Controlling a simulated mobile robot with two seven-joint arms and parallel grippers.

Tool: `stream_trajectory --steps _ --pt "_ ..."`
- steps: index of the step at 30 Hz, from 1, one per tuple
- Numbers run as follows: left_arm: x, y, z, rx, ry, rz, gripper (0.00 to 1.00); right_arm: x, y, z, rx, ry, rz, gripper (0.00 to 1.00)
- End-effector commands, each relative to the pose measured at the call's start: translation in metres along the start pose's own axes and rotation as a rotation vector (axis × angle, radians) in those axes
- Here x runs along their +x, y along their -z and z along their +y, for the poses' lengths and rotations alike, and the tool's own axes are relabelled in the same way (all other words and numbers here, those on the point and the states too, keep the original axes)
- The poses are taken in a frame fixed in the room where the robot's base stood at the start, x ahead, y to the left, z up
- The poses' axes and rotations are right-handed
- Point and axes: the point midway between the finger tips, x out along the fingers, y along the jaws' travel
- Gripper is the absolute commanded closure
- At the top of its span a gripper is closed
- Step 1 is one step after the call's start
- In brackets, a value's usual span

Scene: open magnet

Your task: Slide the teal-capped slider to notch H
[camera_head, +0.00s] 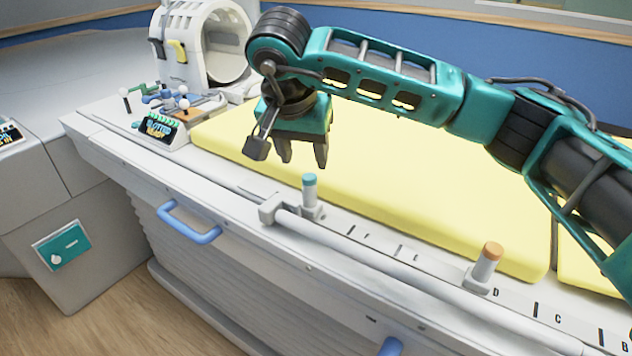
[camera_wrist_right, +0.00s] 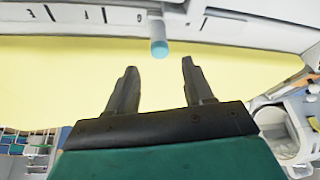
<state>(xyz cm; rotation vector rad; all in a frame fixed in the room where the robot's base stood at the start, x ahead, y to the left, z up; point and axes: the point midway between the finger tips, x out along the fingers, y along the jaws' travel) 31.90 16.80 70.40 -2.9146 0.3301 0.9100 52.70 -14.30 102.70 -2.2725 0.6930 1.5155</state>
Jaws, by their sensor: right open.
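The teal-capped slider (camera_head: 310,190) stands upright on the grey rail at the front of the bed. In the wrist view its teal cap (camera_wrist_right: 160,49) shows beyond the space between my fingertips. My right gripper (camera_head: 303,155) is open and empty, with fingers pointing down, above and slightly behind the slider, apart from it. It also shows in the wrist view (camera_wrist_right: 158,70). The lettered scale (camera_head: 385,243) runs along the rail; letters D, C and B read at the right. Notch H cannot be made out, and the slider's exact notch is unclear. My left gripper is out of view.
An orange-capped slider (camera_head: 487,262) stands farther right on the rail. A yellow mattress (camera_head: 400,175) lies behind. Blue handles (camera_head: 188,222) are on the front panel.

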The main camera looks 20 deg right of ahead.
Motion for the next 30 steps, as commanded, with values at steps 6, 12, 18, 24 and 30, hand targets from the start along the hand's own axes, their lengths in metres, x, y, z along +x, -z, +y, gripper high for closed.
stream_trajectory --steps 6,12,18,24,30 --pt "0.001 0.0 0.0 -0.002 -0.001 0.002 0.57 0.049 -0.001 0.001 0.002 -0.004 -0.004 0.48" --pt "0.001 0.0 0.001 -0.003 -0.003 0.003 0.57 0.082 0.0 0.001 0.003 -0.003 -0.003 0.48" --pt "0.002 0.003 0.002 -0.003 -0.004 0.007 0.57 0.096 0.0 0.001 0.003 -0.001 -0.002 0.48" --pt "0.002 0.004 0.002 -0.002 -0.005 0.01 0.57 0.098 0.0 0.0 0.003 0.0 -0.001 0.48" --pt "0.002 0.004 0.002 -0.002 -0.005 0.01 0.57 0.098 0.0 0.0 0.003 0.0 -0.002 0.58"
